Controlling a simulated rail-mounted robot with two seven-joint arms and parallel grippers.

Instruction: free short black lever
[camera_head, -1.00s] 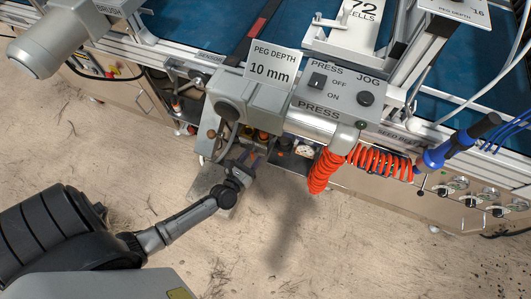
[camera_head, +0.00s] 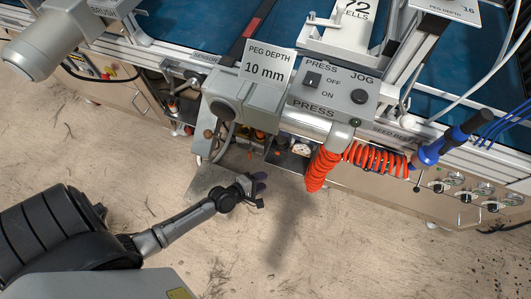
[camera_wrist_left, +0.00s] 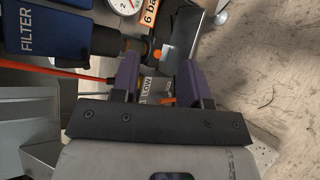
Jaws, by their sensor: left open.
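My left gripper (camera_head: 258,183) is low in front of the machine, below the press box. In the left wrist view its two purple fingers (camera_wrist_left: 158,72) are apart with nothing held between them. Beyond and between the fingers are a small "LOW" label (camera_wrist_left: 149,84) and an orange part (camera_wrist_left: 168,101). I cannot make out a short black lever for certain in either view. A dark cylindrical part (camera_wrist_left: 106,40) sits beside the blue filter (camera_wrist_left: 45,32), left of the fingers. My right gripper is not in view.
A pressure gauge (camera_wrist_left: 124,4) and an orange "6 bar" tag (camera_wrist_left: 149,14) are beyond the fingers. A red coiled hose (camera_head: 322,168) hangs right of my gripper. The press control box (camera_head: 334,92) overhangs the area. Open floor (camera_head: 350,245) lies in front.

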